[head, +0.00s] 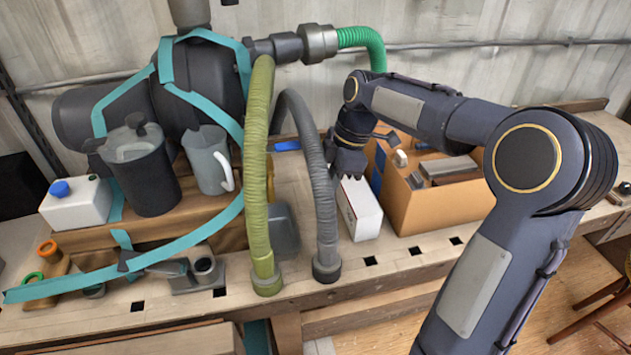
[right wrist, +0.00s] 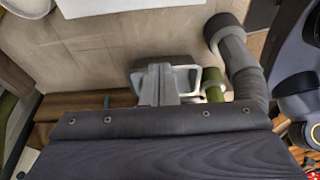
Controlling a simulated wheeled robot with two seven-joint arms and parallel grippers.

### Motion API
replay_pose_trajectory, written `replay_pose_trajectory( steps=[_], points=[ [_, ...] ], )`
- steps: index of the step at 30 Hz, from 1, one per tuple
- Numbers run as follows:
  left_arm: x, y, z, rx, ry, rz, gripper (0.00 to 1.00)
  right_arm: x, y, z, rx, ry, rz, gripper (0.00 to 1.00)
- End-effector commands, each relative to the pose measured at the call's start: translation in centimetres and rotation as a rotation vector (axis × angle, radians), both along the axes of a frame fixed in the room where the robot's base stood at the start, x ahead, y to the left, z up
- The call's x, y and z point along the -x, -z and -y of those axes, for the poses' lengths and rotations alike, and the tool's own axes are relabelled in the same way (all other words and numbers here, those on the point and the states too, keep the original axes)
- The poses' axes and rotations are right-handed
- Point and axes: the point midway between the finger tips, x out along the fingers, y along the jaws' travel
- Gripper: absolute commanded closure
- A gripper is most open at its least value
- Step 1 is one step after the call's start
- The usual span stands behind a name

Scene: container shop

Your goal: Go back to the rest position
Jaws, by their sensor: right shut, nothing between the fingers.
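My right arm comes in from the right in the head view and reaches over the workbench (head: 405,255). My right gripper (head: 347,172) is shut and empty, just above the far end of a white box (head: 363,222). Whether it touches the box is hard to tell. The white box stands on the bench between the grey hose and a cardboard box (head: 440,208). The right wrist view is mostly filled by a dark part of my own arm, with bare bench top above it. My left gripper is not in view.
A grey hose (head: 318,200) and an olive hose (head: 257,170) stand left of my right gripper. A dark machine (head: 205,85) with teal straps, a dark jug (head: 145,175), a grey mug (head: 207,160) and a white canister (head: 75,207) crowd the left. The front right bench strip is clear.

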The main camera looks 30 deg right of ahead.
Motion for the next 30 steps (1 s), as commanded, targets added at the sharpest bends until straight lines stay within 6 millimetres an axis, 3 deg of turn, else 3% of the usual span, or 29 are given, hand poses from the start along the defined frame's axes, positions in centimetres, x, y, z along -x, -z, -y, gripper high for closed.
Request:
replay_pose_trajectory(
  steps=[8,11,15,18,24,30],
  points=[
    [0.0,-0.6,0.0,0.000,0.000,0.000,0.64,0.9,-1.4,-0.2,-0.002,0.049,0.003,1.00],
    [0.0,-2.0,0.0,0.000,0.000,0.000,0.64,3.5,-3.7,-0.8,-0.015,0.191,0.008,1.00],
    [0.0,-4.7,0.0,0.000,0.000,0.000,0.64,9.4,-7.1,-2.5,-0.081,0.536,0.009,1.00],
    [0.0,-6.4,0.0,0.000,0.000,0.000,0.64,13.8,-8.2,-3.9,-0.166,0.806,-0.001,1.00],
    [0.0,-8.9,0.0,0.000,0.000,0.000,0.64,19.9,-7.7,-6.5,-0.352,1.222,-0.053,1.00],
    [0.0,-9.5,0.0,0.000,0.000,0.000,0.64,22.0,-6.5,-7.6,-0.447,1.394,-0.095,1.00]
  ],
)
